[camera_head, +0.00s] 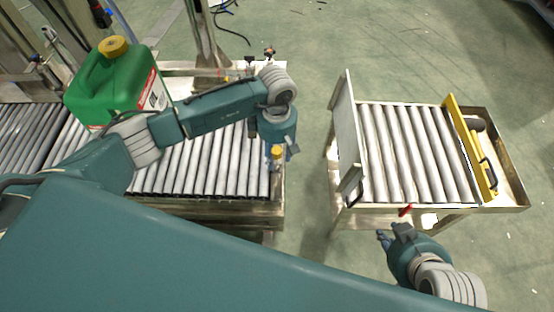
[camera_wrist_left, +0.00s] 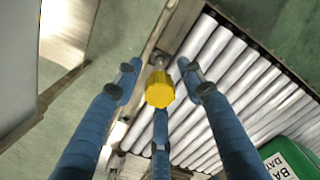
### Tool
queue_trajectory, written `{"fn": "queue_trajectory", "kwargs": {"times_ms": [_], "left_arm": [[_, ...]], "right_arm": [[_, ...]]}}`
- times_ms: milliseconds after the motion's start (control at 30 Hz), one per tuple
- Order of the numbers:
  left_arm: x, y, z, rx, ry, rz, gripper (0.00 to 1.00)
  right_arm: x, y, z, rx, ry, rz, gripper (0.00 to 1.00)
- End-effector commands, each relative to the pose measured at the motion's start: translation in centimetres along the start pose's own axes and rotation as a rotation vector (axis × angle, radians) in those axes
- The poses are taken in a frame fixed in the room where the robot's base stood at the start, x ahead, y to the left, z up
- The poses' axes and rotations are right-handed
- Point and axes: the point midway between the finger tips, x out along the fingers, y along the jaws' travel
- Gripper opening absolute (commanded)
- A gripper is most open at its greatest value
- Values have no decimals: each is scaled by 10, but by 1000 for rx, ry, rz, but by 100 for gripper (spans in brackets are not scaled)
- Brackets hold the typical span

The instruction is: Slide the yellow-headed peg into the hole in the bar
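The yellow-headed peg (camera_head: 277,152) is at the right end of the left roller conveyor, just under my left gripper (camera_head: 279,155). In the left wrist view its faceted yellow head (camera_wrist_left: 160,90) lies between my spread left fingers (camera_wrist_left: 158,85), with gaps visible around it. A short grey shaft (camera_wrist_left: 159,62) shows beyond the head, over the metal end bar (camera_wrist_left: 140,92). The hole is hidden, and I cannot tell how deep the shaft sits. My right gripper (camera_head: 392,236) is near the front of the right cart, with no object visible in it; its finger opening is unclear.
A green jerrycan (camera_head: 112,82) with a yellow cap stands on the left conveyor (camera_head: 210,165). The right roller cart (camera_head: 400,150) has an upright plate, a yellow barrier (camera_head: 470,150) and a small red part (camera_head: 405,210) at its front edge. Open floor separates conveyor and cart.

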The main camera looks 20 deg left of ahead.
Motion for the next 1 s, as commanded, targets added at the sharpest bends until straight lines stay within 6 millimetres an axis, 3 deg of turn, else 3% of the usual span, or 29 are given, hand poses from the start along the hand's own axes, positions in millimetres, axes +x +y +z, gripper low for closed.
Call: {"fn": "queue_trajectory", "kwargs": {"times_ms": [100,300,333,1000], "left_arm": [[0,0,0,0,0,0,40],[0,0,0,0,0,0,2],[0,0,0,0,0,0,0],[-3,0,0,0,0,1,0]], "right_arm": [[0,0,0,0,0,0,23],[0,0,0,0,-1,0,23],[0,0,0,0,-1,0,23],[-2,1,8,1,-34,2,23]]}}
